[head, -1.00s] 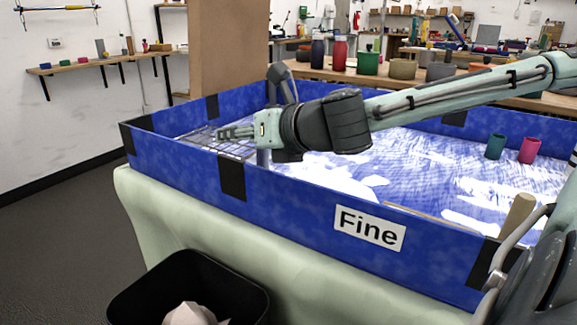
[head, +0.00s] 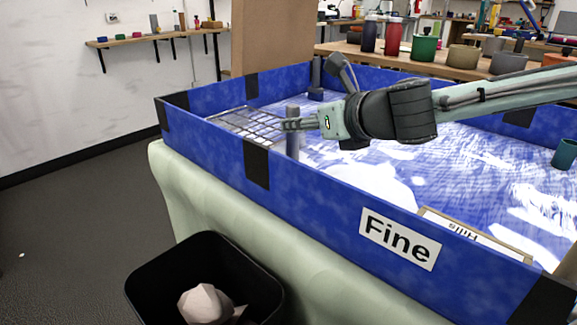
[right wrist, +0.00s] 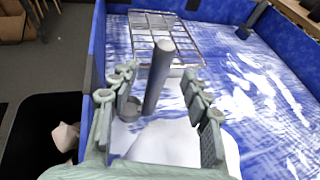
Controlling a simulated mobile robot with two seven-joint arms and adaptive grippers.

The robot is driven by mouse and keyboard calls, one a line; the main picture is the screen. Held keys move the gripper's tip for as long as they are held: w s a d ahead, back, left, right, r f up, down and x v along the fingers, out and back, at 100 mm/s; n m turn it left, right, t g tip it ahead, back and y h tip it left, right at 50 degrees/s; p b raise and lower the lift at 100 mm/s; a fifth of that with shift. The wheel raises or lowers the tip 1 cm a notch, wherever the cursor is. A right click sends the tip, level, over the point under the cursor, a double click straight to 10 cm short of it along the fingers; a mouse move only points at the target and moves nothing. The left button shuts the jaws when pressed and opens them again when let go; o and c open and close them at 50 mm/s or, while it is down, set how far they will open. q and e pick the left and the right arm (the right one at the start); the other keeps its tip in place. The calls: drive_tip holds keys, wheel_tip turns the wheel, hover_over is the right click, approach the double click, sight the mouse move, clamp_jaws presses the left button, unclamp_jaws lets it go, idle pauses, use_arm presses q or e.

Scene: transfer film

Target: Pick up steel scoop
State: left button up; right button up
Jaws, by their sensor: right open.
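The steel scoop shows as a grey upright handle (head: 293,135) in the sand tray, near its front wall. In the right wrist view the handle (right wrist: 158,80) rises between my fingers, with a small round grey part at its foot. In the right wrist view the fingers of my right gripper (right wrist: 160,88) lie on both sides of the handle, with gaps. My left gripper is out of view.
The blue-walled tray (head: 330,195) holds white and blue sand. A wire rack (head: 245,124) lies left of the scoop. Another grey post (head: 316,72) stands behind. A black bin (head: 150,290) stands in front. A teal cup (head: 565,153) is at the right.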

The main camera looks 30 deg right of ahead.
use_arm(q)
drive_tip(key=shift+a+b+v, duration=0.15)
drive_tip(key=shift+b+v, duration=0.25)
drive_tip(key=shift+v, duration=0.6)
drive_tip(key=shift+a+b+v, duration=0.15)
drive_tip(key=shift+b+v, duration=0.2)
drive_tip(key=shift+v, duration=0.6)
use_arm(e)
drive_tip(key=shift+f+x, duration=0.15)
drive_tip(key=shift+x, duration=1.1)
drive_tip(key=shift+f+x, duration=0.1)
drive_tip(key=shift+x, duration=1.2)
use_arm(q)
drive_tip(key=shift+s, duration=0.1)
use_arm(e)
drive_tip(key=shift+s, duration=0.1)
clamp_jaws()
